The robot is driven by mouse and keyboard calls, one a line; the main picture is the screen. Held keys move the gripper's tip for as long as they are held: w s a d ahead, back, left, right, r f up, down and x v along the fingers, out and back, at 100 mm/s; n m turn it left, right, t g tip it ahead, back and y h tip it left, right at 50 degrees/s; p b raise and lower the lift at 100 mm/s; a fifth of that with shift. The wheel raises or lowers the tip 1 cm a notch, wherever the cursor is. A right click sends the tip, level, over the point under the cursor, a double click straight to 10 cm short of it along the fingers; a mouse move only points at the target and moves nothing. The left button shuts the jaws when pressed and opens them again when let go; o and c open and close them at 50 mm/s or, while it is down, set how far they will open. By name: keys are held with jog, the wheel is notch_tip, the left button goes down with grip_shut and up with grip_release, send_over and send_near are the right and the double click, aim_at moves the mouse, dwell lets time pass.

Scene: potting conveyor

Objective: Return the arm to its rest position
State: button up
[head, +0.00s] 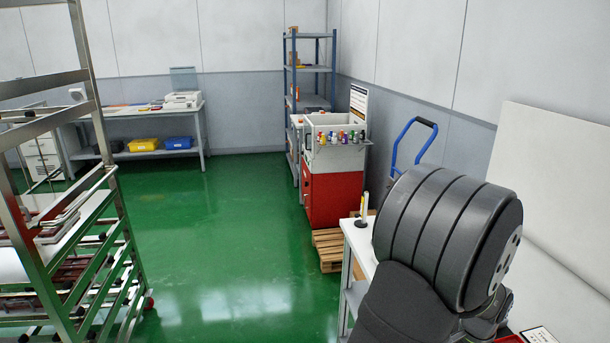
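A large dark grey ribbed part of my own arm (450,235) fills the lower right of the head view. My gripper does not show in this view, so its fingers and anything in them are hidden.
A metal rack (75,200) with trays stands at the left. A white table (357,238) edges out behind my arm, with a white panel (570,160) at the right. A red and white cabinet (333,195) stands on a wooden pallet (328,246). The green floor (220,240) between is clear.

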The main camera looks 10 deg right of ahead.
jog(key=shift+f, duration=0.35)
jog(key=shift+r, duration=1.65)
jog(key=shift+f, duration=0.15)
